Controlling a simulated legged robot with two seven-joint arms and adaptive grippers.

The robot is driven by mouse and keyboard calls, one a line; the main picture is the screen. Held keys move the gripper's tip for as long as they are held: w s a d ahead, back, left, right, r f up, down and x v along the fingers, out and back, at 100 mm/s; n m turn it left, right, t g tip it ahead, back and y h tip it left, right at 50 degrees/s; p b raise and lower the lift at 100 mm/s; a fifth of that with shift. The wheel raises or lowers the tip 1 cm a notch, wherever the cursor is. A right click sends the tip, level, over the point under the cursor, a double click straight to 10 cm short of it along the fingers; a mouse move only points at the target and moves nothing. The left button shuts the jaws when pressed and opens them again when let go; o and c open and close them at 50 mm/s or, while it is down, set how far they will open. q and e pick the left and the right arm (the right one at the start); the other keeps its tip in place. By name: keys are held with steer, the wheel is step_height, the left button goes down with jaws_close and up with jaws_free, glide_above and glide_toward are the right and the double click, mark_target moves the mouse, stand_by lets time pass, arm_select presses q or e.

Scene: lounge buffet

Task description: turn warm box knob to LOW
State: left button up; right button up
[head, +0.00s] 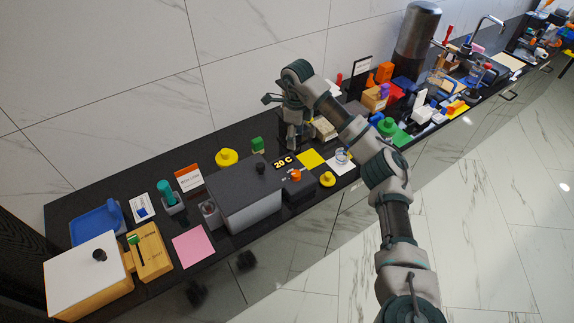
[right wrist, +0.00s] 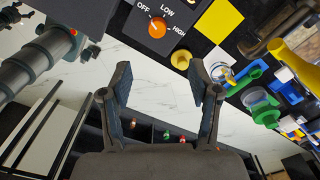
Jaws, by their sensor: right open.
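The warm box (head: 245,195) is a grey box with a dark lid on the black counter. Its dark control panel (head: 299,188) stands at its right side and carries the orange knob (head: 296,174). In the right wrist view the orange knob (right wrist: 157,28) sits among the labels OFF, LOW and HIGH; I cannot tell surely which it points at. My right gripper (head: 292,146) hangs above and behind the panel in the head view. In the right wrist view the right gripper (right wrist: 165,82) is open and empty, its fingers apart from the knob. My left gripper is not in view.
A 20 C display (head: 283,162) lies behind the panel. A yellow sheet (head: 311,159), a small yellow piece (head: 327,180) and a clear cup (head: 342,156) are close by. A pink sheet (head: 193,246) lies left of the box. Many objects crowd the counter farther right.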

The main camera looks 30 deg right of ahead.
mark_target(297, 173)
steer(key=f, duration=0.5)
steer(key=s+f, duration=0.1)
steer(key=f, duration=0.9)
steer(key=shift+s+d+f, duration=0.15)
steer(key=shift+s, duration=0.15)
steer(key=shift+w+d+f, duration=0.15)
steer(key=shift+f, duration=0.55)
steer(key=shift+r, duration=0.1)
steer(key=c, duration=1.2)
